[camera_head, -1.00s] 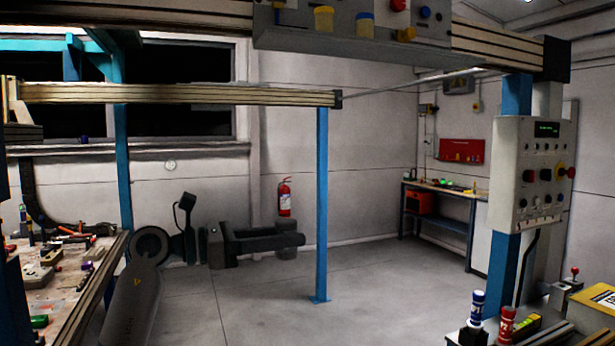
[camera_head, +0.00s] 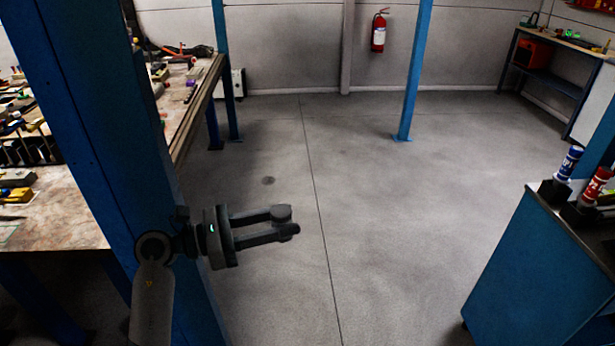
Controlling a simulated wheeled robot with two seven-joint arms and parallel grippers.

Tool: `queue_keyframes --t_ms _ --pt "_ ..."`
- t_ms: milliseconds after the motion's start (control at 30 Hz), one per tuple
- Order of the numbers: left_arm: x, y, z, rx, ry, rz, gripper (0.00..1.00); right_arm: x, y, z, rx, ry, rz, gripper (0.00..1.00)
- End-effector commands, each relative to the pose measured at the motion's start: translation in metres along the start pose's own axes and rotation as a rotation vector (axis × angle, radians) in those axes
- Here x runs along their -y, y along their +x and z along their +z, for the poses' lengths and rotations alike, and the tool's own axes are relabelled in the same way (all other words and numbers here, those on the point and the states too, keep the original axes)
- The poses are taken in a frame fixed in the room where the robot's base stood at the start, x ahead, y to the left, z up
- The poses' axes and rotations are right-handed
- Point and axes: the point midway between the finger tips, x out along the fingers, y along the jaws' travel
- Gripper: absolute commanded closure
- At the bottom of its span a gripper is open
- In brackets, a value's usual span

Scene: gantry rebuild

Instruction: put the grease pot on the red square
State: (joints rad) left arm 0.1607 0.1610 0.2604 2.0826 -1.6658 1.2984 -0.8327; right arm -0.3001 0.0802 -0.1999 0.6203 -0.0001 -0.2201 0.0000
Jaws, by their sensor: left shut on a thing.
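My left gripper (camera_head: 287,222) is out over the open floor, just right of a blue post, with its fingers pointing right. It is shut on a small, dark grey, rounded thing (camera_head: 281,212) at its fingertips. The thing blends with the dark fingers, and I cannot tell from its look whether it is the grease pot. No red square shows in this view. My right gripper is not in view.
A cluttered workbench (camera_head: 60,218) stands at the left, behind a thick blue post (camera_head: 95,130). A blue cabinet (camera_head: 530,275) with blue and red bottles on top stands at the right. The grey floor (camera_head: 370,220) between is clear back to a thin blue post (camera_head: 415,70).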

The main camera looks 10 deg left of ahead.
Motion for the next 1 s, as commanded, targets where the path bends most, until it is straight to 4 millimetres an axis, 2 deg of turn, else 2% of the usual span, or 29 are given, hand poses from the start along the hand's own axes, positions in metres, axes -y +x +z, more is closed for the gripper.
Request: queue_keyframes --t_ms 33,100,333,1000 --pt "0.007 -0.012 -0.012 -0.002 -0.006 0.015 0.92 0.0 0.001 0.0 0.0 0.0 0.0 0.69" --pt "0.016 -0.026 -0.024 0.0 -0.006 0.032 0.92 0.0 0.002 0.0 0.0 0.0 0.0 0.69" --pt "0.034 -0.054 -0.045 0.002 -0.002 0.065 0.92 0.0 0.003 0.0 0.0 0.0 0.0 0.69" --pt "0.036 -0.059 -0.048 0.003 -0.001 0.069 0.92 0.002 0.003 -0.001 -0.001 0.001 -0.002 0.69"
